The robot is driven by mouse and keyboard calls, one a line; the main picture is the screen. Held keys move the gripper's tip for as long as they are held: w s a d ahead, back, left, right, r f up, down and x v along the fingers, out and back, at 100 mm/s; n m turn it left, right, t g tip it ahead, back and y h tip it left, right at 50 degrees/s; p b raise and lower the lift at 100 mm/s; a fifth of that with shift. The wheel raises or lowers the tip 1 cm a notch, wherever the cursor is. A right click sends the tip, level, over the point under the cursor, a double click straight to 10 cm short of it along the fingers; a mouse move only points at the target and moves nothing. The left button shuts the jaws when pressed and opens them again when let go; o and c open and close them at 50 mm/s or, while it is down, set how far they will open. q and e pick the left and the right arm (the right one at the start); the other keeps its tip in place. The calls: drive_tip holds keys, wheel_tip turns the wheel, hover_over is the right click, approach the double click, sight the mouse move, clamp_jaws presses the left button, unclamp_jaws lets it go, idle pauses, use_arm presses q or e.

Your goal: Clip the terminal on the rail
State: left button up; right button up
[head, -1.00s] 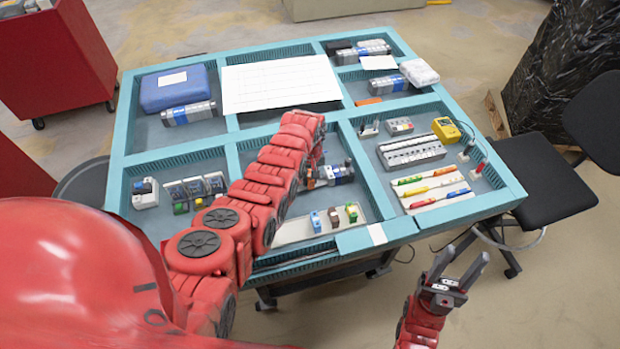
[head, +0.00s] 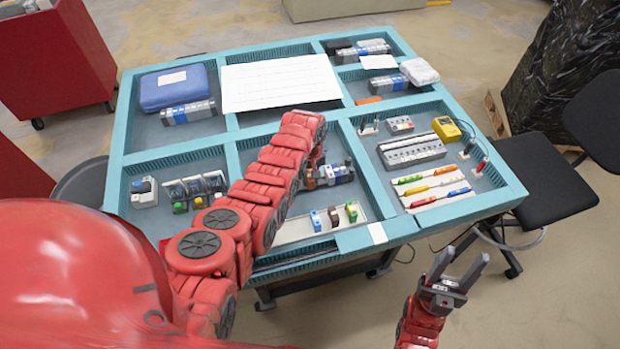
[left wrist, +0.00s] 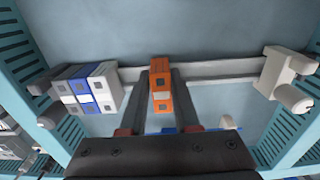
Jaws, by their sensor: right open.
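In the left wrist view an orange terminal (left wrist: 160,85) is at the pale rail (left wrist: 225,82), between the fingertips of my left gripper (left wrist: 161,92). The fingers look closed against its sides. I cannot tell whether it is fully seated on the rail. Blue and grey terminals (left wrist: 87,88) sit at the rail's left, apart from the orange one. A light end piece (left wrist: 285,75) is at the right. In the head view my left arm mostly hides the gripper and rail; a few grey and blue terminals (head: 340,173) show. My right gripper (head: 460,266) is open and empty, off the table's front right.
A pale tray (head: 290,232) near the front edge holds blue (head: 315,220), brown (head: 333,216) and green (head: 351,211) terminals. Teal dividers (head: 372,185) split the table into compartments. Screwdrivers (head: 432,183) and a yellow meter (head: 446,129) lie at the right. A black chair (head: 545,180) stands beside it.

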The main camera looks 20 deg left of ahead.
use_arm(q)
drive_tip(key=shift+o, duration=1.4)
drive_tip(key=shift+s+f, duration=0.3)
drive_tip(key=shift+f, duration=0.1)
drive_tip(key=shift+s+a+f, duration=0.1)
drive_tip(key=shift+s, duration=0.1)
drive_tip(key=shift+c, duration=0.8)
drive_tip(key=shift+o, duration=0.4)
drive_tip(key=shift+g, duration=0.3)
drive_tip(key=shift+r, duration=0.2)
drive_tip(key=shift+o, duration=0.3)
drive_tip(key=r+p, duration=0.1)
drive_tip(key=r, duration=0.1)
drive_tip(key=r+p, duration=0.3)
drive_tip(key=r, duration=0.2)
drive_tip(key=shift+w+p, duration=0.3)
drive_tip(key=shift+w, duration=0.05)
drive_tip(key=shift+r, duration=0.35)
